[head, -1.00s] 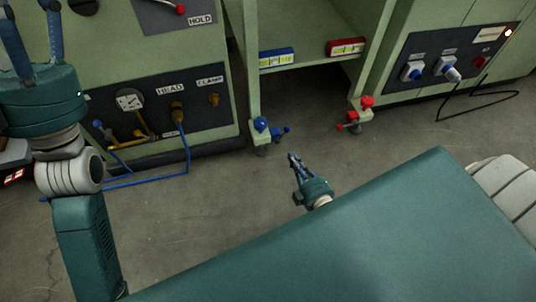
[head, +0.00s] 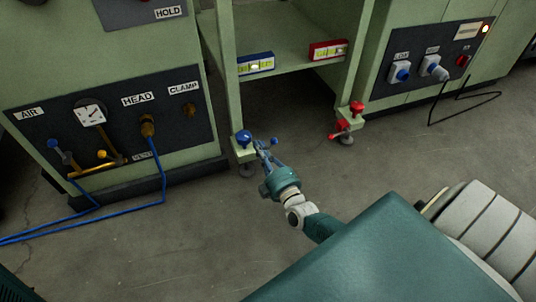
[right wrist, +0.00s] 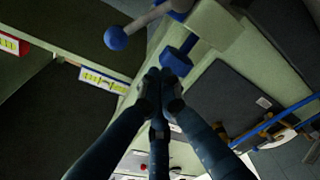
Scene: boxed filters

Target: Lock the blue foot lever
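The blue foot lever (head: 274,141) is at the foot of the left post of the green frame, beside a blue knob (head: 243,137). In the right wrist view the lever's blue ball end (right wrist: 115,38) sits on a grey rod at the top, and a blue knob (right wrist: 178,58) is just beyond the fingertips. My right gripper (head: 262,152) reaches up to the lever; its fingertips (right wrist: 160,80) are drawn together with nothing visible between them. I cannot tell whether they touch the blue parts. My left gripper is out of view.
A red foot lever (head: 341,125) is on the right post. Blue (head: 256,64) and red (head: 328,50) label boxes sit on the shelf edge above. A panel with a gauge (head: 90,113) and blue hose (head: 157,175) is at left. The floor in front is clear.

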